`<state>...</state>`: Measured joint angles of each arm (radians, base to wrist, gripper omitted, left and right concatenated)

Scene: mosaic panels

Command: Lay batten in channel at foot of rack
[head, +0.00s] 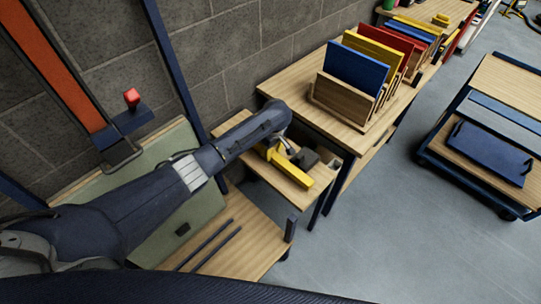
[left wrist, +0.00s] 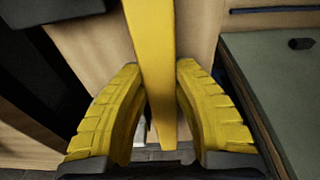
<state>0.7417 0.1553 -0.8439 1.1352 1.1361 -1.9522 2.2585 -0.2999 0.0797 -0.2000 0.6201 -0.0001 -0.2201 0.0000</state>
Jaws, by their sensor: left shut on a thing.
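A yellow batten (head: 292,170) lies over a small wooden side table in the head view. My left gripper (head: 282,152) is at its far end. In the left wrist view the batten (left wrist: 155,60) runs between the two ribbed yellow fingers of my left gripper (left wrist: 161,100), which is shut on it. I cannot tell whether the batten touches the table top. The wooden rack (head: 343,100) stands on a higher table to the right, holding upright blue, yellow and red panels. The channel at its foot cannot be made out. My right gripper is not in view.
The side table (head: 233,125) stands lower than the rack's table (head: 300,78). Two dark rods (head: 215,245) lie on a wooden surface at the lower middle. A dark cart with a blue tray (head: 490,153) stands at the right. The grey floor between is clear.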

